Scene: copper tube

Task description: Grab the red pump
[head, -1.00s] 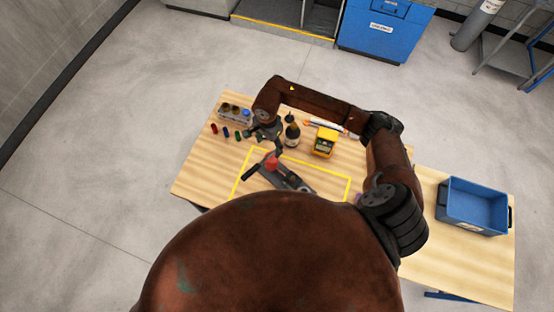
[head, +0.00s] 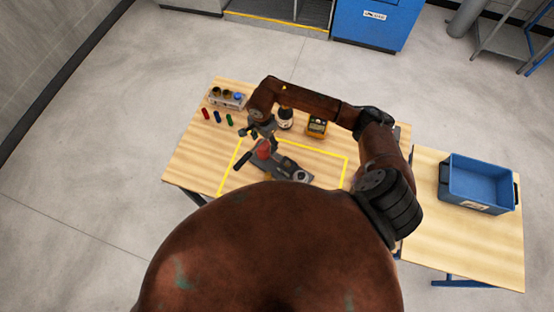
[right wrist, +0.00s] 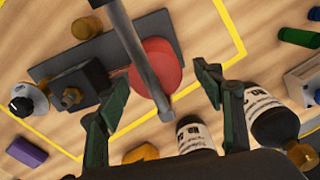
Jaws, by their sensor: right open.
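The red pump shows in the head view as a short red cylinder (head: 264,150) on a dark grey base (head: 292,171), inside the yellow outline on the table. In the right wrist view its round red body (right wrist: 158,62) lies between and beyond my fingers, with a grey bar (right wrist: 146,60) crossing in front of it. My right gripper (head: 262,136) is just above the red part, pointing down. In the right wrist view my right gripper (right wrist: 158,97) is open, with nothing between its fingertips; I cannot tell whether it touches the pump. My left gripper is not in view.
A dark bottle (head: 286,119) and a yellow meter (head: 317,126) stand behind the pump. Small coloured cylinders (head: 217,117) and a rack (head: 228,99) are at the back left. A blue bin (head: 483,180) stands on the right table. The front-left tabletop is clear.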

